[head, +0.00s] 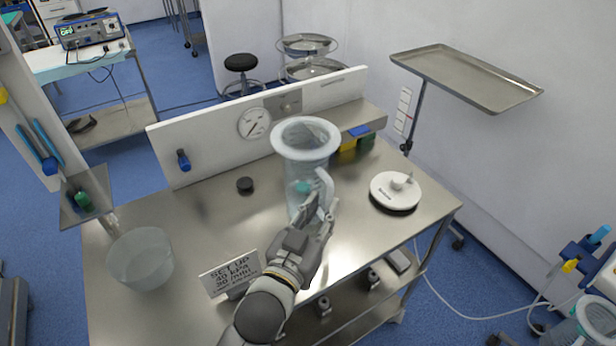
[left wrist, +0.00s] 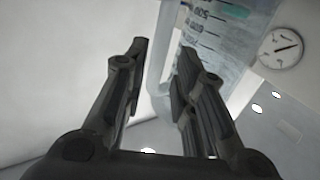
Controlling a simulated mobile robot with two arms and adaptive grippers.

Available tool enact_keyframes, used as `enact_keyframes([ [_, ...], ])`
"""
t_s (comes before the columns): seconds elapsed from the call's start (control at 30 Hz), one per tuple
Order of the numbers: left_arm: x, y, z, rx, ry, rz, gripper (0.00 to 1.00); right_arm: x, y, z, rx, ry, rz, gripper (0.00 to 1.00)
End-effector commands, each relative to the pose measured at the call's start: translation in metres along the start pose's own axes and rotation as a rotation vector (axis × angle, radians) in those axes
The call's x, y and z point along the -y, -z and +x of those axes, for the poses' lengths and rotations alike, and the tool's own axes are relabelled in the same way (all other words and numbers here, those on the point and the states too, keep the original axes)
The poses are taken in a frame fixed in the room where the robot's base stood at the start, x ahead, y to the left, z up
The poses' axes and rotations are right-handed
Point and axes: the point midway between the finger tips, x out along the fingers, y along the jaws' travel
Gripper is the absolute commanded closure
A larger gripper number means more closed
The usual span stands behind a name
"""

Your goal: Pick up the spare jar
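The spare jar, a tall clear jar (head: 306,140) with a pale wide rim and a side handle (head: 326,188), stands upright on the steel table (head: 215,215). Its graduation marks show in the left wrist view, where the jar wall (left wrist: 215,35) is behind the fingers. My left gripper (head: 322,210) is at the handle on the jar's near right side. In the left wrist view my left gripper (left wrist: 162,52) has its fingers apart, with the pale handle showing in the gap. Contact with the handle cannot be told. My right gripper is not in view.
A round white lid-like piece (head: 396,189) lies right of the jar. A cloudy tub (head: 140,258) and a setup sign (head: 232,274) stand at the left. A small black cap (head: 245,185) lies behind.

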Motion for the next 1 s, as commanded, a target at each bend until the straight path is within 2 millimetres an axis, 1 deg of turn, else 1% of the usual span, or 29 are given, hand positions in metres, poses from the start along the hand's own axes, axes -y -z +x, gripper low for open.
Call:
enact_keyframes([
  [0.03,-0.001,0.004,0.008,-0.003,0.000,-0.001,0.74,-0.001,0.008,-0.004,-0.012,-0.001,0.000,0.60],
  [0.1,-0.002,0.004,0.019,-0.003,0.000,0.000,0.74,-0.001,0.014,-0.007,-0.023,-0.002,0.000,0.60],
  [0.2,-0.002,0.003,0.031,-0.002,0.000,0.002,0.74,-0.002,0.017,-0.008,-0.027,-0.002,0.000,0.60],
  [0.3,-0.003,0.002,0.038,-0.002,-0.001,0.001,0.74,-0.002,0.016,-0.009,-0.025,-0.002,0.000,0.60],
  [0.57,-0.003,0.001,0.041,-0.001,-0.001,0.000,0.74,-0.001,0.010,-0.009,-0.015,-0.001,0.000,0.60],
  [0.63,-0.002,0.001,0.041,-0.001,-0.001,0.000,0.81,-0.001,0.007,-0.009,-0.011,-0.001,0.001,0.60],
  [0.77,-0.002,0.001,0.041,-0.001,-0.001,0.000,0.98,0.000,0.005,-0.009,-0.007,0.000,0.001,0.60],
  [0.8,-0.002,0.001,0.041,-0.001,-0.001,0.000,1.00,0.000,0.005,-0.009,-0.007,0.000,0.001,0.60],
  [1.0,-0.002,0.003,0.041,-0.004,-0.001,0.001,1.00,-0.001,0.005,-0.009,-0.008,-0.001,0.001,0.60],
])
